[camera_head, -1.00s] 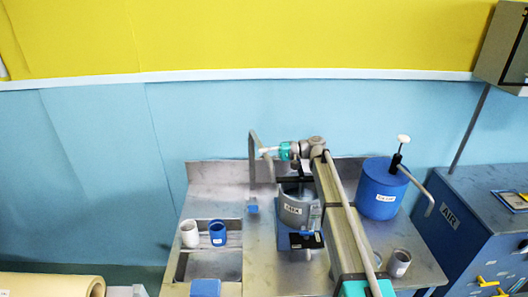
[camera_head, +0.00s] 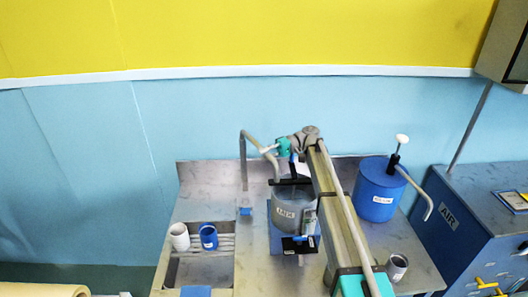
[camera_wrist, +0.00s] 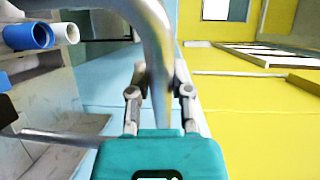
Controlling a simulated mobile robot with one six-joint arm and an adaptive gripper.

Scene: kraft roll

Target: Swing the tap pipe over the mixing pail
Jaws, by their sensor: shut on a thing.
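The pail is grey with a white label, on a blue stand. My gripper (camera_head: 279,149) is at the pipe's down-turned part. In the wrist view the pipe (camera_wrist: 155,25) curves down between the two fingers (camera_wrist: 160,90), which are shut on it. My arm hides part of the pail's right side. The exact height of the outlet over the pail cannot be told.
A blue pump drum (camera_head: 378,190) stands right of my arm, with a grey cup (camera_head: 397,267) in front. A white cup (camera_head: 179,236) and a blue cup (camera_head: 208,236) stand by the sink at left. A blue cabinet (camera_head: 465,230) is at far right.

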